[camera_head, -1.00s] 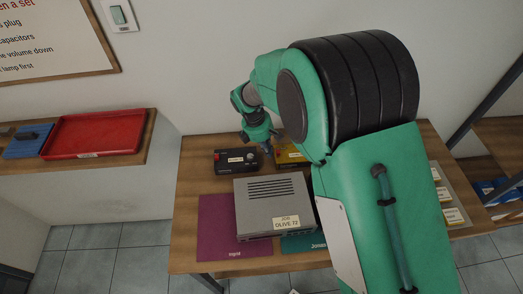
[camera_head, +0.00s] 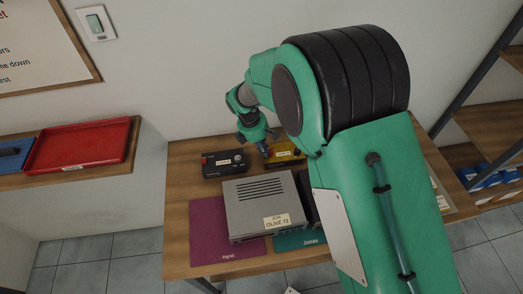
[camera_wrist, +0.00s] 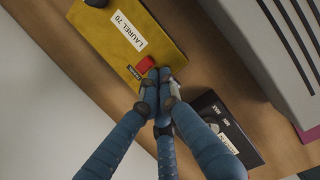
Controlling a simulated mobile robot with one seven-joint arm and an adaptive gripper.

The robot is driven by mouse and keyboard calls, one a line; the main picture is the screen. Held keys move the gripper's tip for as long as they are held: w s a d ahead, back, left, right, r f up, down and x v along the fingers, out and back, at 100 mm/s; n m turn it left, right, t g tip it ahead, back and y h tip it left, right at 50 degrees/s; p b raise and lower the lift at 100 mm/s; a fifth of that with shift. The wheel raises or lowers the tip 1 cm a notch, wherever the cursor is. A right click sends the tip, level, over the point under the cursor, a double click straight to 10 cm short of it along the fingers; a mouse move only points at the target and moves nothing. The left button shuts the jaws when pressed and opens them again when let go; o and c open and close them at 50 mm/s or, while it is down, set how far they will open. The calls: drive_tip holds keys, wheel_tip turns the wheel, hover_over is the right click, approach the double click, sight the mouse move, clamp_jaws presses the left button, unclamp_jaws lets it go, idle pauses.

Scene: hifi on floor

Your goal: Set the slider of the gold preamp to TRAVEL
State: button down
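The gold preamp (camera_head: 286,155) is a flat yellow box at the back of the table, partly hidden by my arm in the head view. The slider's position wording is too small to read. My gripper (camera_wrist: 160,88) has its blue fingers drawn together, tips beside the red knob and over the box's edge. I cannot tell whether they touch it. In the head view my gripper (camera_head: 264,148) is at the preamp's left end.
A black device (camera_head: 222,170) with a knob stands just left of the gold preamp. A grey unit (camera_head: 250,205) labelled OLIVE 72 stands in front. Purple (camera_head: 210,245) and teal (camera_head: 290,243) mats lie at the table's front. A wall is close behind.

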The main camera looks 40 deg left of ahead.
drive_tip(key=shift+s+a, duration=0.55)
drive_tip(key=shift+s+a+r+p, duration=0.2)
drive_tip(key=shift+s+a+r, duration=0.1)
drive_tip(key=shift+s+a, duration=0.25)
drive_tip(key=shift+s+a+r+p, duration=0.15)
drive_tip(key=shift+s+a+r, duration=0.1)
drive_tip(key=shift+s+a, duration=0.2)
drive_tip(key=v, duration=0.8)
drive_tip(key=shift+r, duration=0.4)
